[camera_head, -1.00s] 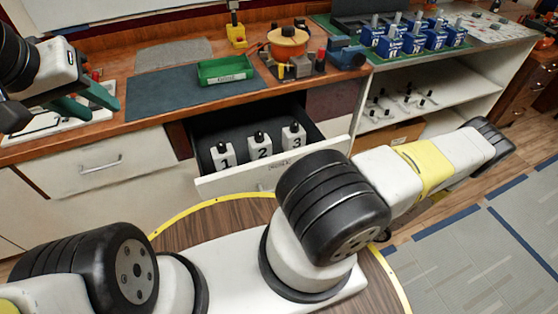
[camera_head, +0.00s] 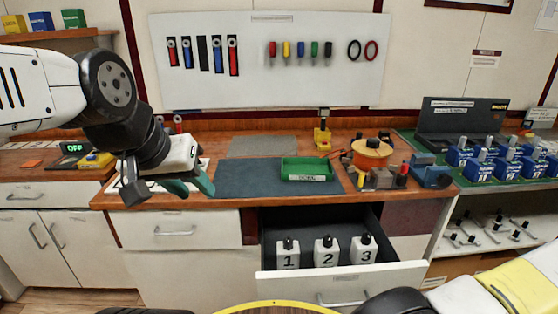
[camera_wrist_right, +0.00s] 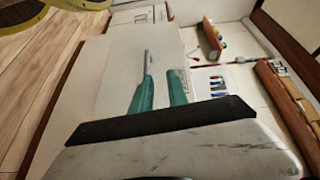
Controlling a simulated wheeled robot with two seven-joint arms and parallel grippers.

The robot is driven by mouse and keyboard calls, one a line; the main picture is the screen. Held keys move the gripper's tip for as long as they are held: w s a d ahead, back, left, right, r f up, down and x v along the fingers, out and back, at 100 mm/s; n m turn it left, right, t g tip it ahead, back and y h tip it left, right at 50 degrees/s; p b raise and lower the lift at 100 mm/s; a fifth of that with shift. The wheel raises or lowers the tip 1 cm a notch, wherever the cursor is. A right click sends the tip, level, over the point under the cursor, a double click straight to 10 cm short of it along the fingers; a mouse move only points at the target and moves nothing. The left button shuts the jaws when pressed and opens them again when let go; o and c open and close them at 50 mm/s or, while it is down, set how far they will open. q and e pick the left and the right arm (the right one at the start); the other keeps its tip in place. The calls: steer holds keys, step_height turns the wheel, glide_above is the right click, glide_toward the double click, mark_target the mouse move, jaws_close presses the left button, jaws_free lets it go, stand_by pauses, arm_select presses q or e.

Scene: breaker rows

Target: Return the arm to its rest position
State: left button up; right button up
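My left gripper (camera_head: 194,187) hangs over the counter's left part, beside the dark mat, with its two teal fingers apart and nothing seen between them. My right arm (camera_head: 510,284) shows only in part at the bottom right of the head view, and its gripper is outside that view. In the right wrist view my right gripper (camera_wrist_right: 162,78) has its teal fingers spread apart, with nothing seen held.
The open drawer (camera_head: 340,268) holds blocks numbered 1, 2 and 3. A green tray (camera_head: 308,177) sits on the dark mat (camera_head: 245,180).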

steer(key=w+a+r+n+g+h, duration=0.25)
steer(key=r+g+h, duration=0.2)
steer(key=r, duration=0.55)
steer(key=w+a+r+n+g+h, duration=0.25)
steer(key=r+g+h, duration=0.2)
steer(key=r, duration=0.55)
steer(key=s+a+r+t+h, duration=0.2)
steer(key=a+r+t, duration=0.1)
steer(key=r, duration=0.6)
steer(key=s+a+r+t+h, duration=0.2)
steer(key=a+r+t, duration=0.2)
steer(key=r, duration=0.6)
steer(key=shift+a+r, duration=0.15)
steer(key=shift+r, duration=0.05)
